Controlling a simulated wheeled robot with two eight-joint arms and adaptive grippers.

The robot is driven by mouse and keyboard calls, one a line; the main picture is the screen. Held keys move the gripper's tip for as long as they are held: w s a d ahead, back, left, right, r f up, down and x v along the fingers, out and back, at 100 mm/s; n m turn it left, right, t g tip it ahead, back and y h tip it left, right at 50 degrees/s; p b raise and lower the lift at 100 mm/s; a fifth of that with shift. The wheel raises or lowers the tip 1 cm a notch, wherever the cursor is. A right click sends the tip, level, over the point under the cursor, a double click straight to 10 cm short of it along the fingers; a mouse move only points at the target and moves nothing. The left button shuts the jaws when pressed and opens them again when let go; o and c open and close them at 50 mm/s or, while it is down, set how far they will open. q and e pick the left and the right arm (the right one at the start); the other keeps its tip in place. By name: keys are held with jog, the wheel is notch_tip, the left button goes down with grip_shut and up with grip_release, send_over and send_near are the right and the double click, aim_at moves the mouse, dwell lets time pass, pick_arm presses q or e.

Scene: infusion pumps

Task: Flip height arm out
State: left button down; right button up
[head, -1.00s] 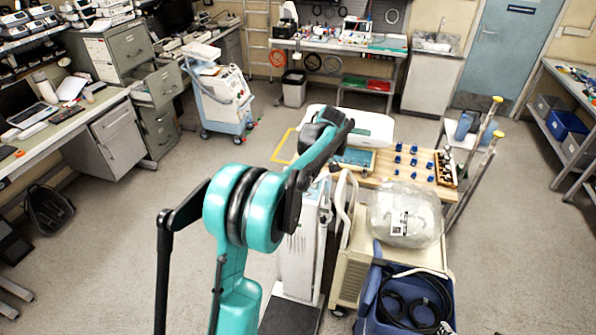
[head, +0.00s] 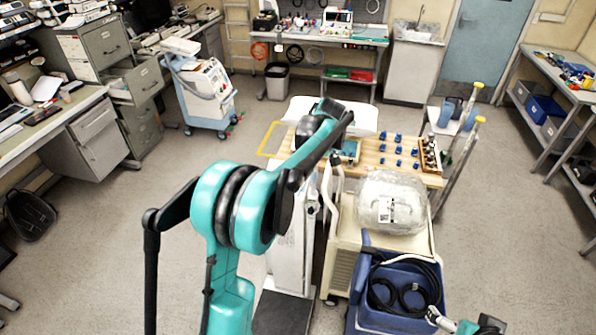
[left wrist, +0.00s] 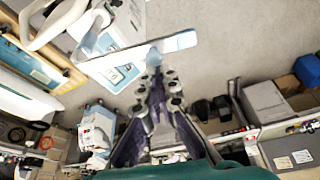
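A tall white scale-like stand (head: 293,235) with a black base plate (head: 282,313) stands in the middle of the head view. My left arm crosses in front of its upper part, and the left gripper is hidden there. In the left wrist view, my left gripper (left wrist: 160,82) points at a flat white bar (left wrist: 160,47), its fingertips just below it in the picture. Contact and finger opening are unclear. This bar may be the height arm; I cannot be sure. My right gripper (head: 450,322) is partly seen at the lower right edge, beside the blue bin.
A beige cart (head: 345,262) with a plastic-wrapped item (head: 392,203) stands right of the stand. A blue bin (head: 372,322) with black hoses is in front. A wooden table (head: 400,172) with blue parts is behind. Floor is free at left and right.

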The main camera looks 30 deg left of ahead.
pick_arm(q)
notch_tip(320, 180, up, 10)
jog(key=shift+a+r+p, duration=0.2)
jog(key=shift+a+p, duration=0.05)
jog(key=shift+p, duration=0.05)
dwell(0.5)
jog(key=shift+d, duration=0.1)
dwell(0.3)
jog(key=s+d+f+m+t+h+b, duration=0.1)
jog(key=s+d+f+m+b, duration=0.4)
jog(key=f, duration=0.5)
jog(key=s+d+f+m+t+h+b, duration=0.1)
jog(key=s+d+f+m+t+b, duration=0.2)
jog(key=s+f+b, duration=0.7)
jog(key=s+d+f+m+t+h+b, duration=0.2)
jog(key=s+d+f+m+t+b, duration=0.1)
jog(key=s+d+f+m+b, duration=0.4)
jog(key=s+f+m, duration=0.2)
jog(key=s+f, duration=0.2)
jog(key=shift+s+f+m+b, duration=0.2)
jog(key=shift+f+m+b, duration=0.1)
jog(key=shift+m+b, duration=0.1)
